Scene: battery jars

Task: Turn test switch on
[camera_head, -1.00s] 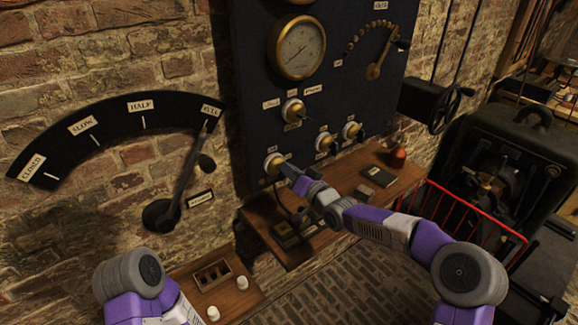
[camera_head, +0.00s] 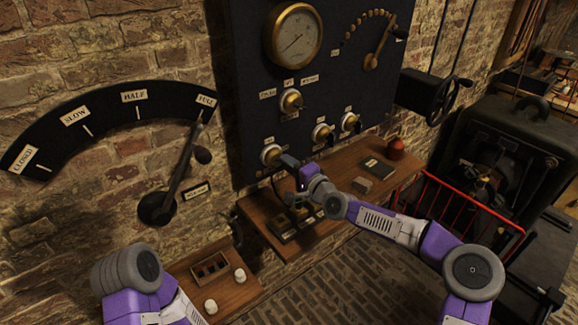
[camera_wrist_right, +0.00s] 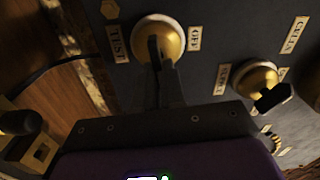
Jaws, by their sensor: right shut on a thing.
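The test switch (camera_head: 270,154) is a round brass knob low on the left of the dark panel. In the right wrist view its brass base (camera_wrist_right: 174,27) sits between a TEST label (camera_wrist_right: 118,43) and an OFF label (camera_wrist_right: 195,38). My right gripper (camera_head: 285,160) is at this switch. In the right wrist view its dark fingers (camera_wrist_right: 161,62) are shut on the switch's handle, which they mostly cover. I cannot tell exactly which way the handle points. My left gripper is out of view; only part of my left arm shows at the lower left.
Two more brass switches (camera_head: 322,133) (camera_head: 349,121) are close on the right, and another (camera_head: 290,101) is above. A wooden shelf (camera_head: 345,169) runs just under the panel, with a red round object (camera_head: 395,148) on it. A large lever (camera_head: 184,170) is on the brick wall left.

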